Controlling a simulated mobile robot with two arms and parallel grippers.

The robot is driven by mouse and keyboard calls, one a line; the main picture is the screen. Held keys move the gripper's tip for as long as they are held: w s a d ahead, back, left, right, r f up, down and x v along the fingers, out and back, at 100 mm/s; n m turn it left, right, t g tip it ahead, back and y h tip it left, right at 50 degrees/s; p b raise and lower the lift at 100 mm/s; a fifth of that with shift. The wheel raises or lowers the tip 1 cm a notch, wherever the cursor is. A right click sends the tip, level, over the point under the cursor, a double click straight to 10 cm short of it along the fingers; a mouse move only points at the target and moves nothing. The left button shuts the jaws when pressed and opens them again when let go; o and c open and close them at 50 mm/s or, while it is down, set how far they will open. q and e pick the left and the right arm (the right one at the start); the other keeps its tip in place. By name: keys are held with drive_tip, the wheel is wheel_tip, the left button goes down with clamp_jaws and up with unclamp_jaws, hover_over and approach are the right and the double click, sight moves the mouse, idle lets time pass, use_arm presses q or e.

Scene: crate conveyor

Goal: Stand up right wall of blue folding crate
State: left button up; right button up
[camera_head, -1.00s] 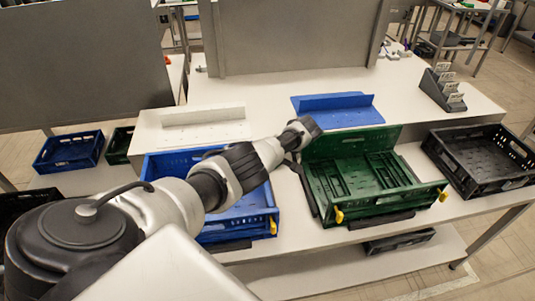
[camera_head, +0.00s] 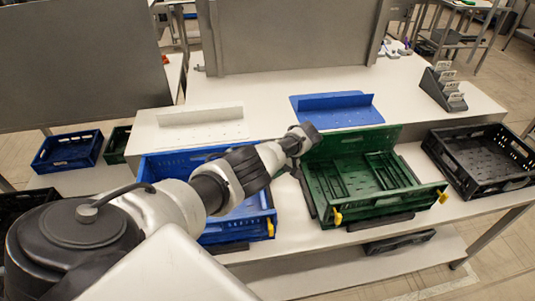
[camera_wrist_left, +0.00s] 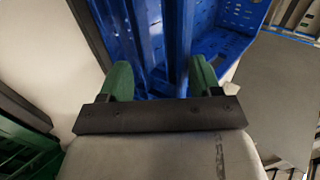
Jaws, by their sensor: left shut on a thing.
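The blue folding crate (camera_head: 238,227) stands on the table left of the green crate, with my left arm across it. Its back wall shows behind my arm. In the left wrist view the crate (camera_wrist_left: 225,42) fills the upper middle. My left gripper (camera_wrist_left: 160,78) has green fingertips on either side of a blue wall part (camera_wrist_left: 150,35) at the crate's side, and is shut on it. In the head view the fingertips and most of the right wall are hidden by my arm, so I cannot tell the wall's exact tilt. My right gripper is in neither view.
The green crate (camera_head: 388,208) stands close on the right, its back wall up. A black crate (camera_head: 478,182) is farther right. A blue panel (camera_head: 340,118) and a white panel (camera_head: 203,132) lie behind. More crates (camera_head: 68,164) stand at the left.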

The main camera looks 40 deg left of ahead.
use_arm(q)
drive_tip(key=shift+d+f, duration=0.25)
drive_tip(key=shift+f, duration=0.05)
drive_tip(key=b+v, duration=0.3)
drive_tip(key=v, duration=0.8)
drive_tip(key=shift+a+r, duration=0.25)
drive_tip(key=shift+a, duration=0.05)
drive_tip(key=shift+s, duration=0.1)
